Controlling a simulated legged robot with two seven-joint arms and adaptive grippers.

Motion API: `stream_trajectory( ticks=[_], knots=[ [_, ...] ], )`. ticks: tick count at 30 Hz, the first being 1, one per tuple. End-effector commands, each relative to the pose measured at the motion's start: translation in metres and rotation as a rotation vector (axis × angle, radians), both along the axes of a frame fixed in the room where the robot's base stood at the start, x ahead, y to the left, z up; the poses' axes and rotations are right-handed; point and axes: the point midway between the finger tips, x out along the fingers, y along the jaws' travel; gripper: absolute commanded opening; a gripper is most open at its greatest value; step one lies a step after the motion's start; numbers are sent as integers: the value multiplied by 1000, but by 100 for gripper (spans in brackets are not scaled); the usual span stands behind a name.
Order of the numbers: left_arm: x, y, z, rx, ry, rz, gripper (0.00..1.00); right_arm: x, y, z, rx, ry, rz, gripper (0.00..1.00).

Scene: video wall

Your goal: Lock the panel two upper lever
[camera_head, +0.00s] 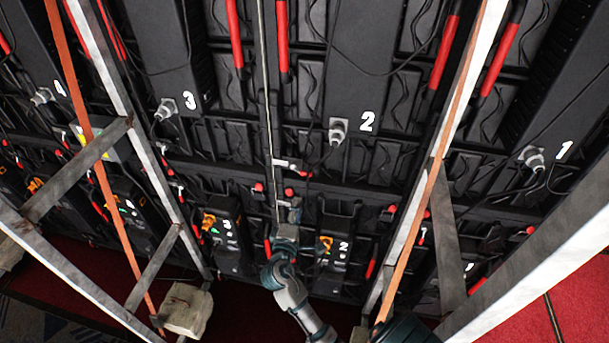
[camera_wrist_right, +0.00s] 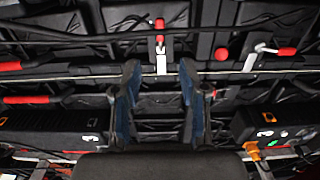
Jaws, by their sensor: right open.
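Panel two carries a large white "2" (camera_head: 367,121) on its upper black box and a small "2" on its lower unit (camera_head: 343,246). Small red-and-silver levers (camera_head: 290,164) sit at the seam left of panel two. My right gripper (camera_head: 288,212) is in front of the wall, below these levers. Another silver lever with a red knob (camera_wrist_right: 286,52) is to the right. My left gripper is not in view.
Metal truss beams (camera_head: 115,75) and a diagonal beam (camera_head: 440,160) with orange straps stand in front of the wall on both sides. Cables hang over the panels. A thin horizontal line (camera_wrist_right: 60,77) crosses behind the fingers. Red floor (camera_head: 560,300) shows at lower right.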

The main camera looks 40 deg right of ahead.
Motion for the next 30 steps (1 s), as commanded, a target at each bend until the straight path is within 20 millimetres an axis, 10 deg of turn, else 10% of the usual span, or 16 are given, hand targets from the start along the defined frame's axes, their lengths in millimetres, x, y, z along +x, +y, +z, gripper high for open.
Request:
stream_trajectory(
  ticks=[18, 30],
  knots=[
    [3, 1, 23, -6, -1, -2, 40, 84, -95, 3, -7, 2, 1, 43],
    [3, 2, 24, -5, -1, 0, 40, 92, -108, 1, -3, 3, 2, 43]
  ],
)
